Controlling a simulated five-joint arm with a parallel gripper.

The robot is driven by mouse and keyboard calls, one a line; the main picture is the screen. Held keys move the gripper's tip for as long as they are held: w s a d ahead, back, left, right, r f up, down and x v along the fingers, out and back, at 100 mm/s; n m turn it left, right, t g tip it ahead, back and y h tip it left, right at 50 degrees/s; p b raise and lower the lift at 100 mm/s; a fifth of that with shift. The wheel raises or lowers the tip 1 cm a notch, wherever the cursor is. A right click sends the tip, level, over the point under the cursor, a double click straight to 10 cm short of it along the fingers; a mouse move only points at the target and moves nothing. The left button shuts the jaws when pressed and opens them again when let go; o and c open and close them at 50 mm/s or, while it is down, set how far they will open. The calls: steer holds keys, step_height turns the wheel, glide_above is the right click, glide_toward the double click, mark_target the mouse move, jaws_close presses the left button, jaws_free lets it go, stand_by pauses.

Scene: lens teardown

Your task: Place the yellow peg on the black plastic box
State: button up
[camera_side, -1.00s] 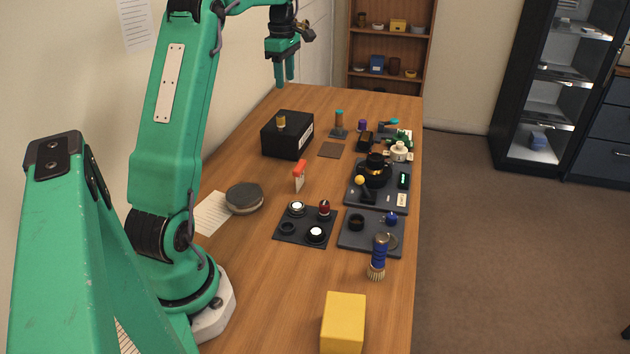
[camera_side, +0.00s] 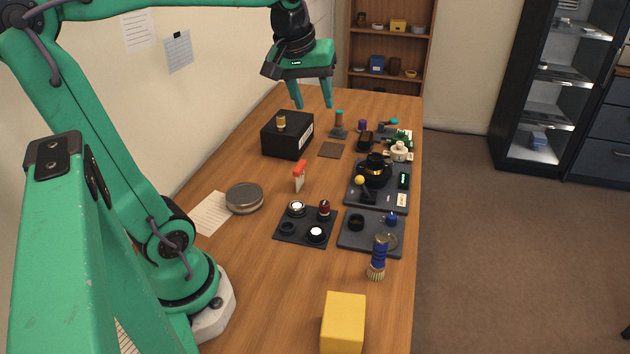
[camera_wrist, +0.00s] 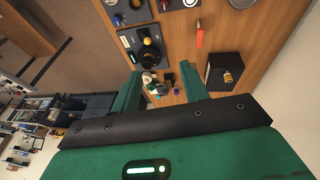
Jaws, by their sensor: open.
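A small yellow peg (camera_side: 281,122) stands upright on top of the black plastic box (camera_side: 272,140), near the back left of the table. The peg (camera_wrist: 228,77) and the box (camera_wrist: 216,69) also show at the right of the wrist view. My gripper (camera_side: 313,105) is open and empty, raised above the far part of the table. In the side view it is up and to the right of the peg, clear of both peg and box. In the wrist view, my gripper (camera_wrist: 162,70) has nothing between its fingers.
A dark tray (camera_side: 353,198) with a black lens part stands at the right. Nearer lie two more dark trays (camera_side: 280,236) (camera_side: 350,240) with small parts. A red-topped item (camera_side: 299,178), a round tin (camera_side: 244,198), a brush (camera_side: 378,258) and a yellow block (camera_side: 343,322) stand on the table.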

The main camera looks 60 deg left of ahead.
steer(key=s+d+f+m+t+h, duration=0.1)
steer(key=s+d+f+m+t, duration=0.1)
steer(key=s+d+f+m, duration=0.3)
steer(key=shift+s+d+f+m, duration=0.35)
steer(key=shift+s+d+m, duration=1.7)
steer(key=shift+s, duration=0.4)
